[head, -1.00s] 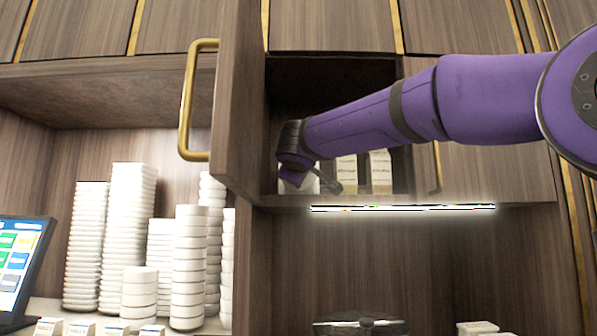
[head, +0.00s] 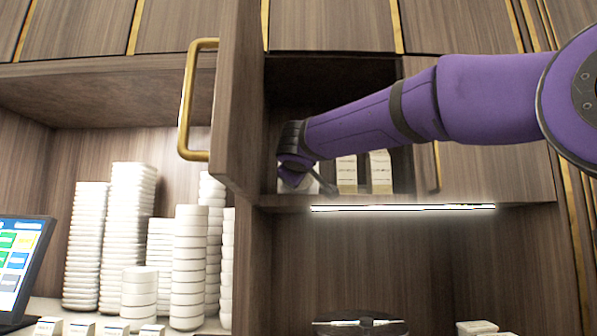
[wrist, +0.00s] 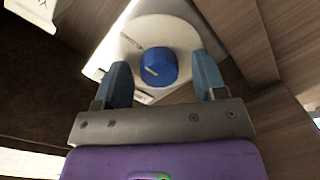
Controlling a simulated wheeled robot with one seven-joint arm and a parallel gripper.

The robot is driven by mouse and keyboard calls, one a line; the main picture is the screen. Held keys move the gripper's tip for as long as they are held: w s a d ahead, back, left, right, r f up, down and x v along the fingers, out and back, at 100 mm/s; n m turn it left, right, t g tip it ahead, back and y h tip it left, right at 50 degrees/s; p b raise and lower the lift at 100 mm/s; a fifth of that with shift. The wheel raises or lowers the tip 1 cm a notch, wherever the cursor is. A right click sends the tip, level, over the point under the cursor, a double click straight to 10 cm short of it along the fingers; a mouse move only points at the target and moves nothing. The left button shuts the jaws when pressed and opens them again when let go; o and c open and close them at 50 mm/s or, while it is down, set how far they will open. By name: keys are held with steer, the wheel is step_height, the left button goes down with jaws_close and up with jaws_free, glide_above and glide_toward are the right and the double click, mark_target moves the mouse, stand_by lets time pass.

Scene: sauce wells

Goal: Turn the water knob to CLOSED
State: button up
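The water knob (wrist: 160,62) is a blue round knob with a short white mark on its face. It sits on a pale round plate (wrist: 180,35) in the wrist view. The writing on the plate is too small to read. My gripper (wrist: 162,64) is open, with one blue-grey finger on each side of the knob. Gaps show between the fingers and the knob, and I cannot tell any contact. In the head view my wrist reaches into the open cabinet (head: 330,80), and the knob is hidden behind it. Part of a white object (head: 300,185) shows there.
The open cabinet door (head: 238,110) with its brass handle (head: 187,100) stands just left of my arm. Small boxes (head: 381,172) stand right of my wrist on the cabinet floor. A lit strip (head: 400,208) runs below. White stacked dishes (head: 125,230) stand at left.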

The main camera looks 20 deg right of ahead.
mark_target(347, 170)
steer(key=shift+s, duration=0.15)
steer(key=v, duration=1)
steer(key=shift+s, duration=0.3)
steer(key=shift+a, duration=0.1)
